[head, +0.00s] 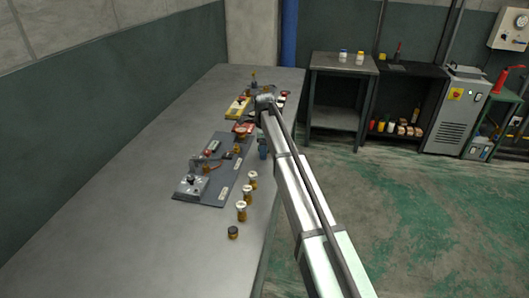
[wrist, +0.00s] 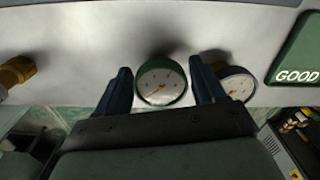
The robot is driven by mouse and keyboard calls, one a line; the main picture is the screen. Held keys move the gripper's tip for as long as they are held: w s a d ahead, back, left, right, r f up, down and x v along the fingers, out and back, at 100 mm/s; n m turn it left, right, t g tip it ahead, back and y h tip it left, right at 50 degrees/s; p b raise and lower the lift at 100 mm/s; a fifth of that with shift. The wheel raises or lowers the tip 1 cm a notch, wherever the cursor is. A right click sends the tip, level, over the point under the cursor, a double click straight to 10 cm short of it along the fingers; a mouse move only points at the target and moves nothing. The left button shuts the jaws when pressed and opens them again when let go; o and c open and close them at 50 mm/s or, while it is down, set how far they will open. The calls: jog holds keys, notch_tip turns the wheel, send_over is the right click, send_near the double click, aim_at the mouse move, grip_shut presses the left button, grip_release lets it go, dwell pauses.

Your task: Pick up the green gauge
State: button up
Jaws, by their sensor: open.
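The green gauge (wrist: 161,84), a round white dial with a green rim, shows in the middle of the wrist view over a pale grey surface. My gripper (wrist: 160,66) is open, with one dark finger on each side of this gauge. The fingers look close to its rim, but I cannot tell whether they touch it. A second gauge (wrist: 238,86) with a dark rim lies just right of the right finger, which partly covers it. In the head view my arm reaches over the right edge of the workbench; the gauges are too small or hidden there to make out.
A green plate reading GOOD (wrist: 300,52) and a brass fitting (wrist: 17,72) flank the gauges. On the long grey workbench (head: 110,190) sit a dark board (head: 212,192) with parts and several amber bottles (head: 241,211). The bench's left side is clear.

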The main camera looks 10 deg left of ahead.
jog(key=shift+f, duration=0.3)
jog(key=shift+c, duration=0.5)
jog(key=c, duration=0.6)
jog(key=shift+c, duration=0.2)
